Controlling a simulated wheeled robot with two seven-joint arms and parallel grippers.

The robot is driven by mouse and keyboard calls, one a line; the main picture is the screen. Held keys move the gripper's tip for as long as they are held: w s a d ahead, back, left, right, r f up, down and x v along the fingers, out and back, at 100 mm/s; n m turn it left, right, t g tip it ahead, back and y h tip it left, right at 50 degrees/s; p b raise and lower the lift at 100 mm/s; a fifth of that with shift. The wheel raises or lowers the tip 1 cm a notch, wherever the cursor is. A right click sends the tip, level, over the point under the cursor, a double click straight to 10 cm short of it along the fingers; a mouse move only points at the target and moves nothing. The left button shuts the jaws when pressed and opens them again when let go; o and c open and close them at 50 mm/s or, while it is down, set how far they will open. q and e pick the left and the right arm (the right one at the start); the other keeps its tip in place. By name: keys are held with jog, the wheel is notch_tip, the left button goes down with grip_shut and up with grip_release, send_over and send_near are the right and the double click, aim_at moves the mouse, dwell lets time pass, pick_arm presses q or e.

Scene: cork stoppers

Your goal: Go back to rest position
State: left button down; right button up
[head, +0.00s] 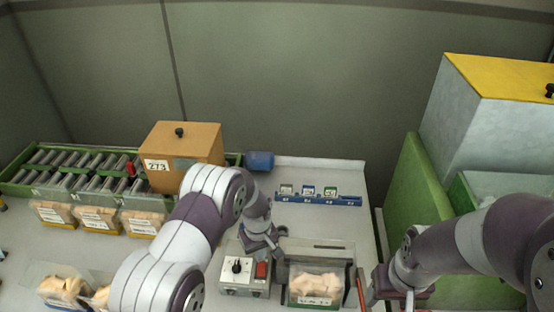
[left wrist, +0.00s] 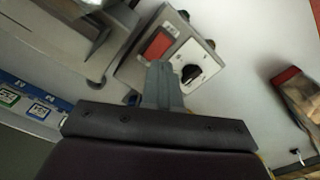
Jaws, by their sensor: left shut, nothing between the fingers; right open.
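My left gripper (head: 268,250) hangs just behind a small grey control box (head: 243,277) with a black knob (head: 236,266) and a red switch (head: 261,270). In the left wrist view its fingers (left wrist: 161,72) are shut and empty, pointing at the box face between the red switch (left wrist: 157,45) and the black knob (left wrist: 190,73). I cannot tell whether they touch it. My right gripper (head: 398,298) is open at the lower right, partly cut off by the picture's bottom edge.
A blue card rack (head: 318,199) and a blue cylinder (head: 260,161) lie behind. A green panel (head: 412,185) rises right of the table.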

pick_arm(q)
jog(key=s+a+r+m+b, duration=0.3)
jog(key=s+r, duration=0.3)
jog(key=s, duration=0.4)
jog(key=s+a+r+m+t+b, duration=0.1)
jog(key=s+a+r+m+b, duration=0.2)
jog(key=s, duration=0.7)
notch_tip(320, 180, up, 4)
jog(key=shift+s+a+r+b, duration=0.2)
jog(key=shift+a+b, duration=0.15)
jog(key=shift+a, duration=0.7)
jog(key=shift+s, duration=0.1)
